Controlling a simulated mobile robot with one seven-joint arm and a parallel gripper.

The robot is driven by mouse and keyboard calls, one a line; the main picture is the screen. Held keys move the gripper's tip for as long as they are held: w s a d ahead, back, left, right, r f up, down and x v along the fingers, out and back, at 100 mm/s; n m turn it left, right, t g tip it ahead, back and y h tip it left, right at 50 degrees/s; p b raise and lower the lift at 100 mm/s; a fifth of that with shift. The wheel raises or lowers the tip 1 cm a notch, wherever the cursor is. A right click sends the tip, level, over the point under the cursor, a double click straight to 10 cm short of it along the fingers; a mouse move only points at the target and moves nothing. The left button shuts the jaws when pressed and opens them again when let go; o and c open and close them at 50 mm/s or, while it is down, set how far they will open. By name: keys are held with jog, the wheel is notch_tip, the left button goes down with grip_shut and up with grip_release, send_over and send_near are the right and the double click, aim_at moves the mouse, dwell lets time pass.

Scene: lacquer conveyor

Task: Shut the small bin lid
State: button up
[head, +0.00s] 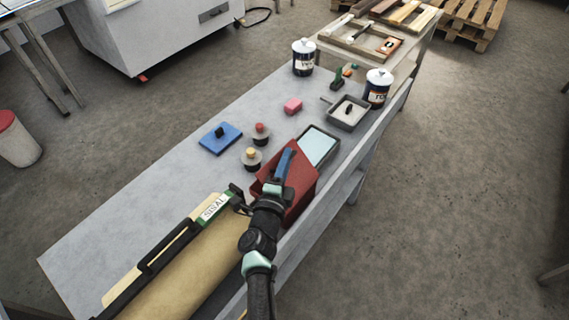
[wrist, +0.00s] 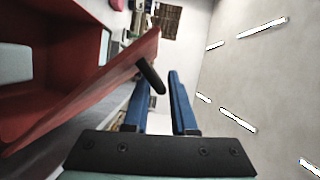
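The small red bin (head: 303,178) stands on the grey bench. In the wrist view its lid (wrist: 95,88) is a slanted red panel standing open, away from the bin body (wrist: 85,22) at the left. A short black handle (wrist: 151,76) sticks out from the lid. My gripper (head: 285,155) is over the bin in the head view, hiding part of it. In the wrist view my gripper (wrist: 162,88) has its two blue fingers apart. The handle's end lies close to the left finger; I cannot tell whether they touch.
A grey tray with pale blue contents (head: 319,147) sits just behind the bin. Two knobbed round pieces (head: 252,158), a blue block (head: 220,138) and a pink block (head: 293,106) lie to the left. A brown roll (head: 190,275) lies in front. Paint cans (head: 377,90) stand farther back.

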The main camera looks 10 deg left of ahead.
jog(key=s+a+p, duration=0.1)
jog(key=s+p, duration=0.1)
jog(key=s, duration=1)
jog(key=shift+s+a+r, duration=0.3)
jog(key=shift+s, duration=0.1)
jog(key=shift+c, duration=0.3)
